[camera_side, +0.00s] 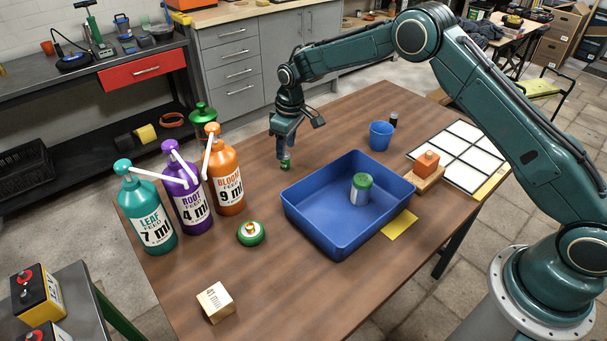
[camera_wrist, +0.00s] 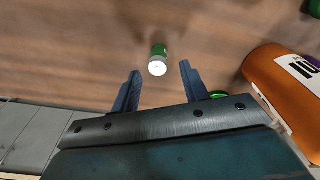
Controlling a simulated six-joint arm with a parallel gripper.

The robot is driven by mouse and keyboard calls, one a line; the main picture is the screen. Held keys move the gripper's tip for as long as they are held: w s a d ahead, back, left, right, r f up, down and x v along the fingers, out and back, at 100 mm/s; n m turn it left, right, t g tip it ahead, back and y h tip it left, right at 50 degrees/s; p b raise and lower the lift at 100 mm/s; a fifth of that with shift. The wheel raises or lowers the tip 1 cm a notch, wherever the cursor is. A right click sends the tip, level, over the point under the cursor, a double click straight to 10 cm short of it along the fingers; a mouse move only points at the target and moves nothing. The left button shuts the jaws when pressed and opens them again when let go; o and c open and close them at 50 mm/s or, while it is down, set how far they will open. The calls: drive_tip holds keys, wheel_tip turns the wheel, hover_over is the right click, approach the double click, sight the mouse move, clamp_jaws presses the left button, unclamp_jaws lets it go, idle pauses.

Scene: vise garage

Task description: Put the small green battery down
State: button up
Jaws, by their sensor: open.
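The small green battery (camera_side: 286,165), a short green cylinder with a pale end, is on the wooden table right under my gripper (camera_side: 284,154). In the wrist view the battery (camera_wrist: 158,56) shows its white end towards the camera and looks upright. My gripper (camera_wrist: 160,70) is open there, with one finger on each side and visible gaps between them and the battery. The battery sits about level with or just beyond the fingertips; I cannot tell its exact depth.
Teal (camera_side: 147,215), purple (camera_side: 186,190) and orange (camera_side: 225,178) pump bottles stand left. A blue bin (camera_side: 318,232) holding a green-topped can (camera_side: 361,190) is right, with a blue cup (camera_side: 381,136) behind. A green round object (camera_side: 250,234) and wooden cube (camera_side: 215,301) are nearer the front.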

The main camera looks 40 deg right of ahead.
wheel_tip(320, 180, up, 8)
drive_tip(key=shift+s+d+f, duration=0.2)
drive_tip(key=shift+s, duration=0.2)
idle(0.5)
drive_tip(key=s+d+r+m+t, duration=0.2)
drive_tip(key=s+d+r+m, duration=0.15)
drive_tip(key=s+r, duration=1.5)
drive_tip(key=s+d+m+t, duration=0.2)
drive_tip(key=s, duration=2.2)
drive_tip(key=shift+s+d+h, duration=0.2)
drive_tip(key=shift+d+h, duration=0.1)
drive_tip(key=shift+d, duration=0.1)
drive_tip(key=shift+f, duration=0.1)
